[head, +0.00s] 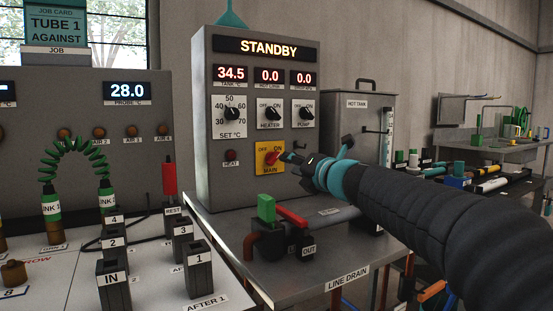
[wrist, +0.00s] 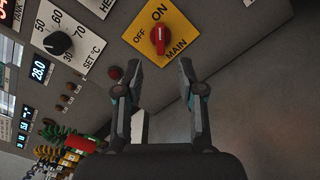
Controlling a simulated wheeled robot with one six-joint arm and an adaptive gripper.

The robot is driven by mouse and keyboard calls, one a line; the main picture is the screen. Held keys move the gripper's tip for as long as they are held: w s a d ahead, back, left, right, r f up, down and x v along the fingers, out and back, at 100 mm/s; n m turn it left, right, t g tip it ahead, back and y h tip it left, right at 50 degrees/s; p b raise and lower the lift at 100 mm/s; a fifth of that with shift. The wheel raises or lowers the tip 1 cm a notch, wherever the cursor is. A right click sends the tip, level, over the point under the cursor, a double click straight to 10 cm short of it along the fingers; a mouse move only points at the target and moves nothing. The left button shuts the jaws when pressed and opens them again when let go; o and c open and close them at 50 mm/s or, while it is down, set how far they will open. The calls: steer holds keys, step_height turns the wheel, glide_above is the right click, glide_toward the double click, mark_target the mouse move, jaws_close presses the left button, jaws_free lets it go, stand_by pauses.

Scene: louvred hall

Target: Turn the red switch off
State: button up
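The red switch (head: 271,158) is a rotary knob on a yellow plate marked OFF, ON and MAIN, low on the grey control cabinet. In the wrist view the red switch (wrist: 160,40) has its pale mark pointing toward ON. My gripper (head: 316,150) is just right of the plate in the head view. In the wrist view my gripper (wrist: 158,66) is open and empty, its two fingers spread either side of the switch's line and apart from it. The cabinet display (head: 268,48) reads STANDBY.
HEATER (head: 268,113) and PUMP (head: 306,113) knobs sit above the switch, with the SET °C dial (head: 232,114) to their left. A green-handled valve (head: 266,207) and pipes stand on the bench below. The hot tank (head: 350,112) is behind at right.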

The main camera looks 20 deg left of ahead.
mark_target(276, 159)
steer(key=shift+p+x, duration=1.05)
steer(key=shift+x, duration=3.3)
steer(key=shift+d, duration=0.1)
jaws_close()
